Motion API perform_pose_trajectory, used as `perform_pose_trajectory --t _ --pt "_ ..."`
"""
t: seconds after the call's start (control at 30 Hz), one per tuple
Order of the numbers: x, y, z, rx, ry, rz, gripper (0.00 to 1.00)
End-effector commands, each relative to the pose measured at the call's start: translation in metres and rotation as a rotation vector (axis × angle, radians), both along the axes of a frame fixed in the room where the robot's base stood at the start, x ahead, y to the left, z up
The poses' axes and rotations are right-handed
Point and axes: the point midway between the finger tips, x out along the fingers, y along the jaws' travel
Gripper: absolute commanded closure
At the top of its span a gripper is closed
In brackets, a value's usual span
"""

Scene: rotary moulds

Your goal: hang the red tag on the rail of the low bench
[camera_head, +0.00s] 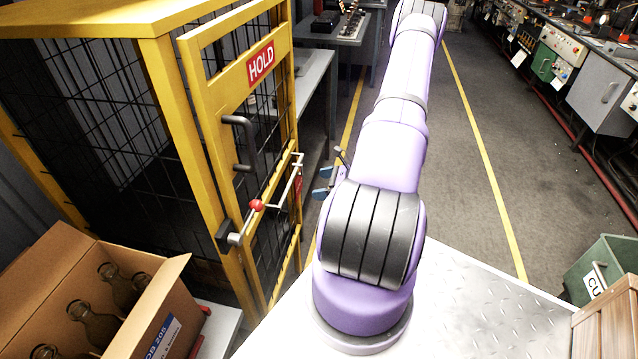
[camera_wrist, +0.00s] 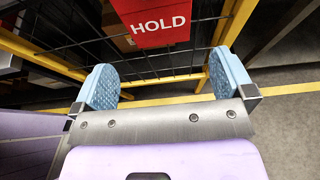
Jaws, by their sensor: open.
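A red sign lettered HOLD (camera_head: 261,62) is on the upper part of the yellow cage door. A small red piece (camera_head: 298,184) shows lower down by the bent metal bar; I cannot tell if it is the tag. In the wrist view a red HOLD panel (camera_wrist: 160,22) lies beyond the fingertips, in front of cage mesh; I cannot tell which red piece it is. My gripper (camera_head: 325,183) has blue fingers and is right of the cage door. It is open and empty in the wrist view (camera_wrist: 163,85). I cannot make out the low bench's rail.
The yellow cage door (camera_head: 215,130) has a black handle (camera_head: 243,143) and a red-knobbed latch (camera_head: 256,205). A grey bench (camera_head: 316,75) stands behind it. A carton of bottles (camera_head: 165,310) is at lower left, a green bin (camera_head: 600,268) at right. The aisle floor is clear.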

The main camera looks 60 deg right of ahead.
Motion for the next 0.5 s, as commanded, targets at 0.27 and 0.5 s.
perform_pose_trajectory --t 0.27,0.5 --pt "0.028 0.012 -0.013 0.003 0.000 0.001 0.00" --pt "0.062 0.027 -0.029 0.002 0.000 0.002 0.00"
